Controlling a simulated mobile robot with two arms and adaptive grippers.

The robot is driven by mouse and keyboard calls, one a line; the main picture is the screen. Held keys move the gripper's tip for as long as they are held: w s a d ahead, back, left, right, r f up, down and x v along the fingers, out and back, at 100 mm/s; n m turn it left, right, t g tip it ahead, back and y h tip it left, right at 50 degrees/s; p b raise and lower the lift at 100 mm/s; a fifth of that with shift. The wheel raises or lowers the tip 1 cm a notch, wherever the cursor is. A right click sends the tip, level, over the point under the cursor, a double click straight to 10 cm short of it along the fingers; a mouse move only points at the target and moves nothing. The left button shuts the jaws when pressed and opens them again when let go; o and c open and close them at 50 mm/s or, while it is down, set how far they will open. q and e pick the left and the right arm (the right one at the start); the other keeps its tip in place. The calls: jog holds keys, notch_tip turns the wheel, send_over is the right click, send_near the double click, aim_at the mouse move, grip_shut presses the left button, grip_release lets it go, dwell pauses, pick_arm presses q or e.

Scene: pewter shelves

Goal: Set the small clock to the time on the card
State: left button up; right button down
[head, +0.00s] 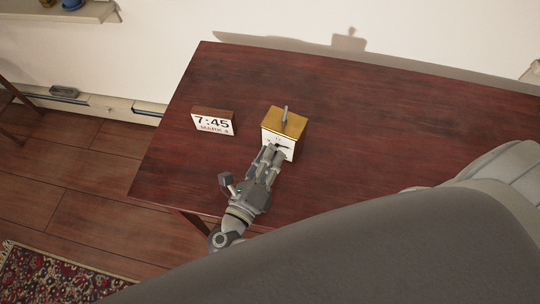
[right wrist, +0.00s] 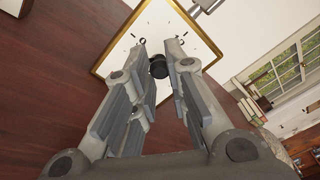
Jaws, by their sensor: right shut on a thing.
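The card (head: 213,124) stands on the table at the left and reads 7:45, with MARK 4 below. The small clock (head: 287,122) stands to its right, with a yellowish wooden top, a grey handle and a white face. My right gripper (head: 271,153) is at the front of the clock, covering part of the face. In the right wrist view, the fingers (right wrist: 160,64) are closed in around a dark knob (right wrist: 158,67) at the face of the clock. A dark hand shows pointing right in the head view; the rest of the dial is hidden. My left gripper is not in view.
The dark red table (head: 400,130) is clear to the right of the clock and behind it. Its left edge lies just beyond the card. A white wall stands behind, and a patterned rug (head: 50,275) lies on the floor at the lower left.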

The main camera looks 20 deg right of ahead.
jog(key=shift+m+p, duration=1)
jog(key=shift+m, duration=0.5)
jog(key=shift+m+p, duration=0.5)
jog(key=shift+m, duration=1.3)
jog(key=shift+f, duration=0.1)
jog(key=c, duration=1.4)
grip_release()
jog(key=shift+o, duration=0.2)
